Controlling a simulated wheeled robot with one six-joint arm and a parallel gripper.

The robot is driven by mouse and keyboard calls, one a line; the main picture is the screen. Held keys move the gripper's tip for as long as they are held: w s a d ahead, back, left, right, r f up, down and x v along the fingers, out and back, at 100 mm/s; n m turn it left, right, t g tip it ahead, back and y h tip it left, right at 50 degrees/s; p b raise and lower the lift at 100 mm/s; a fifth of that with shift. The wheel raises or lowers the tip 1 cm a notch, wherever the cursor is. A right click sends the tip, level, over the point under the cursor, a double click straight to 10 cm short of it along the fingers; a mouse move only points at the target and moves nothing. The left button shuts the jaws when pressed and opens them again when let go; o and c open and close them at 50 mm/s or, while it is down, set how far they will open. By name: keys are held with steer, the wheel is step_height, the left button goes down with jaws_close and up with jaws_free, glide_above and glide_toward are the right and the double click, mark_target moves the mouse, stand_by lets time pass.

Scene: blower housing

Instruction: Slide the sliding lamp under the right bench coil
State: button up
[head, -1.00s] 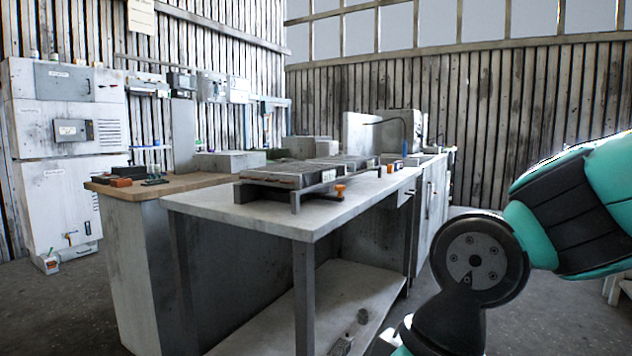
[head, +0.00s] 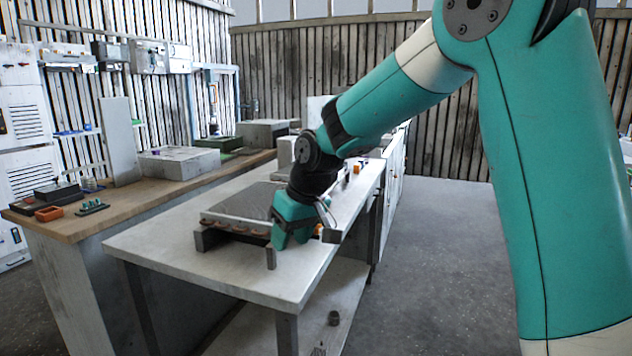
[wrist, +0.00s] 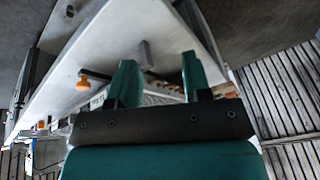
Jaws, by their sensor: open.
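The bench coil (head: 245,203) is a flat finned block with copper bends along its near edge, raised on grey supports over the pale bench. In the wrist view its fins (wrist: 160,98) show between my fingers. My gripper (wrist: 158,78) is open and empty, low over the bench at the coil's near right corner; it also shows in the head view (head: 292,238). An orange knob (wrist: 83,82) on a dark rod, seemingly the sliding lamp's handle, stands left of my fingers in the wrist view. The lamp's body is hidden; I cannot tell whether it is under the coil.
A grey support post (wrist: 145,52) stands just beyond my fingertips in the wrist view. The pale bench top (head: 170,245) is clear in front of the coil. A wooden counter (head: 110,205) with boxes and small parts runs along the left. Open floor (head: 440,260) lies right.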

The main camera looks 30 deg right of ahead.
steer(key=w+d+r+m+t+h+p, duration=0.1)
steer(key=w+d+r+m+p, duration=0.1)
steer(key=w+d+r+p, duration=0.35)
steer(key=w+d+r+m+h+p, duration=0.1)
steer(key=w+d+r+h+p, duration=0.1)
steer(key=w+d+p, duration=0.7)
steer(key=x, duration=0.5)
steer(key=s+d+x, duration=0.1)
steer(key=x, duration=1.1)
steer(key=shift+s+d+f+p, duration=0.2)
steer(key=shift+s+f+p, duration=0.05)
steer(key=shift+s+p, duration=0.15)
jaws_close()
steer(key=shift+d, duration=0.1)
